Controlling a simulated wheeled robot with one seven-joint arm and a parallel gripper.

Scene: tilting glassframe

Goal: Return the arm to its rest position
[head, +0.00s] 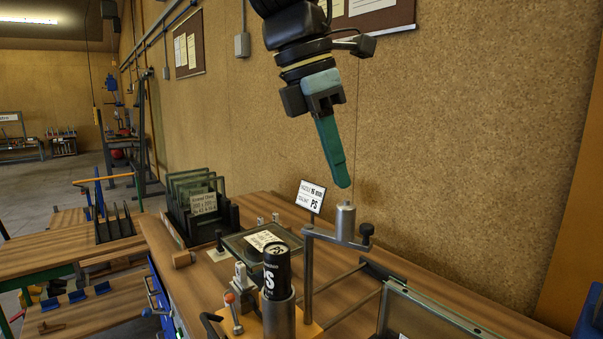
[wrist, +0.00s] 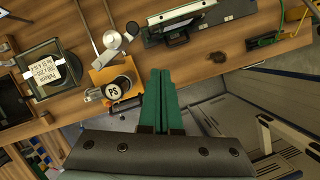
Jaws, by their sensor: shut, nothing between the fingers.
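My gripper (head: 342,184) hangs in the air in the head view, its teal fingers pointing down and slightly right, with clear space between it and the wooden bench (head: 262,207). The fingers are shut together with nothing between them. In the wrist view my gripper (wrist: 168,72) also shows two green fingers lying side by side over the bench edge. A metal post with an arm (head: 345,222) stands below the fingertips in the head view, apart from them.
A black can marked PS (head: 276,272) stands in a grey holder. A rack of dark glass panes (head: 196,190) stands at the bench's back left. A small sign (head: 310,196) and a glass frame (head: 425,318) are on the bench. The corkboard-like wall (head: 450,130) rises behind.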

